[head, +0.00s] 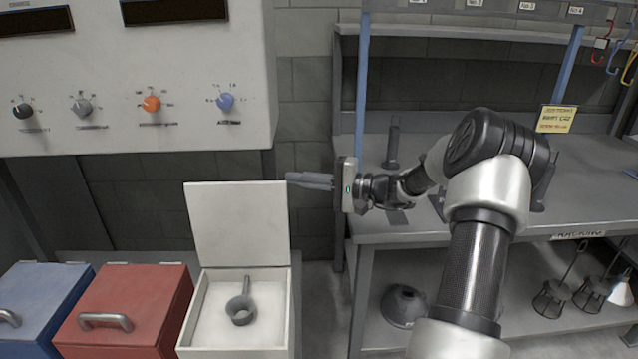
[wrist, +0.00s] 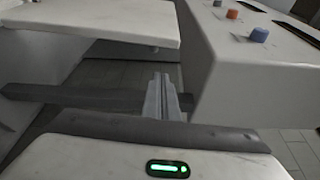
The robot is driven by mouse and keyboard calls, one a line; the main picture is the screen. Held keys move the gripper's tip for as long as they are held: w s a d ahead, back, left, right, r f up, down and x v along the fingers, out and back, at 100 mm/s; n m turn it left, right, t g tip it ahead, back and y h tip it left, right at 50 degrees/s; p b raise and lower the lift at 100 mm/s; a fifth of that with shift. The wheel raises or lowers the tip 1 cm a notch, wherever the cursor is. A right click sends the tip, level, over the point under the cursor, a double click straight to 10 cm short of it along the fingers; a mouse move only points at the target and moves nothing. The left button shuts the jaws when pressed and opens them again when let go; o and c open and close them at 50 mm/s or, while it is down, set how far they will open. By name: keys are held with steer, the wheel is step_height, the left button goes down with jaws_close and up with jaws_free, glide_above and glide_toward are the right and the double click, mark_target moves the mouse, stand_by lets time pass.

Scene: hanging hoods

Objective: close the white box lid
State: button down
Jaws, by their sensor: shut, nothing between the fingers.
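The white box (head: 290,312) stands open at the lower middle of the head view. Its lid (head: 238,225) is raised nearly upright at the back edge. A grey ladle-like object (head: 242,308) lies inside on a white surface. My gripper (head: 290,178) is shut and empty, pointing left, with its tips beside the lid's upper right corner. I cannot tell whether they touch it. In the wrist view, my shut fingers (wrist: 160,98) are at the centre, and a white panel (wrist: 90,24), likely the lid, is at upper left.
A red box (head: 130,315) and a blue box (head: 45,300), both shut, stand left of the white box. A control panel with knobs (head: 150,104) hangs above. A grey workbench (head: 420,232) with a shelf below stands right, under my arm.

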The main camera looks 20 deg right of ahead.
steer(key=shift+s+a+r, duration=0.1)
steer(key=shift+s+a, duration=0.35)
steer(key=shift+s, duration=0.45)
steer(key=shift+s+a+r, duration=0.1)
steer(key=shift+s+a, duration=0.35)
steer(key=shift+s, duration=0.4)
steer(key=shift+s, duration=0.1)
